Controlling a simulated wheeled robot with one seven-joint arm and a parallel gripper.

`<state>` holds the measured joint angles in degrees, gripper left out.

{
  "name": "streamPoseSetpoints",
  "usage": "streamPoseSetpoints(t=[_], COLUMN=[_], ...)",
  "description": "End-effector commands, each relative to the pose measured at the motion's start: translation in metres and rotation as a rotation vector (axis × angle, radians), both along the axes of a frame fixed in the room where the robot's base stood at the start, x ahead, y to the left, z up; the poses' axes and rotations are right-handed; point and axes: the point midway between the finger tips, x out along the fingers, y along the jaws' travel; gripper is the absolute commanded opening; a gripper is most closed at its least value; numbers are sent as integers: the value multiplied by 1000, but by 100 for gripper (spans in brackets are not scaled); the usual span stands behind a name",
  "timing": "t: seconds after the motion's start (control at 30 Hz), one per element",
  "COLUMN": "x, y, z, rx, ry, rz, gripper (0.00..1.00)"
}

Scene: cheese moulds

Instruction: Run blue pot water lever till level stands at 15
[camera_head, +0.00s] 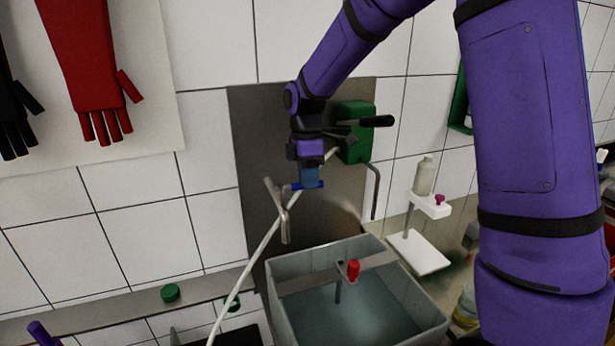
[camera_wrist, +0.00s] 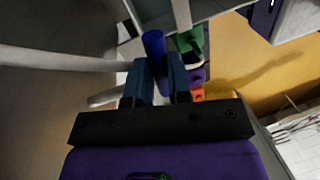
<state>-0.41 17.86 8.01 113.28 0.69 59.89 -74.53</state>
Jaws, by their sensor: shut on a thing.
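My gripper (camera_head: 310,178) is at the steel wall panel, shut on a blue lever (camera_head: 314,185) of a metal tap (camera_head: 282,208). In the wrist view, the blue lever (camera_wrist: 154,46) shows as a blue cylinder that reaches between the two fingers (camera_wrist: 160,84). The tap's spout points down above the left rear of a grey tub (camera_head: 281,311). Blue-grey water (camera_head: 345,318) covers the visible inside of the tub. I see no readable level marks or number. The part of the lever inside the fingers is hidden.
A green box (camera_head: 354,128) with a black handle and bent pipe is right of my gripper. A white hose (camera_head: 248,262) runs down left from the tap. A red-handled tool (camera_head: 352,270) stands at the tub's crossbar. A bottle (camera_head: 423,175) sits on a white stand to the right.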

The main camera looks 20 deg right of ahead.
Motion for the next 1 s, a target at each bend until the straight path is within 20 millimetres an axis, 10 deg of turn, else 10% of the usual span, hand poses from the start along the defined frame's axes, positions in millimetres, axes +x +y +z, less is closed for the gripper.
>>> streamPoseSetpoints(t=[1.0], x=[-27], y=[8], z=[0], rx=[0], ry=[0], rz=[-419], gripper=[0])
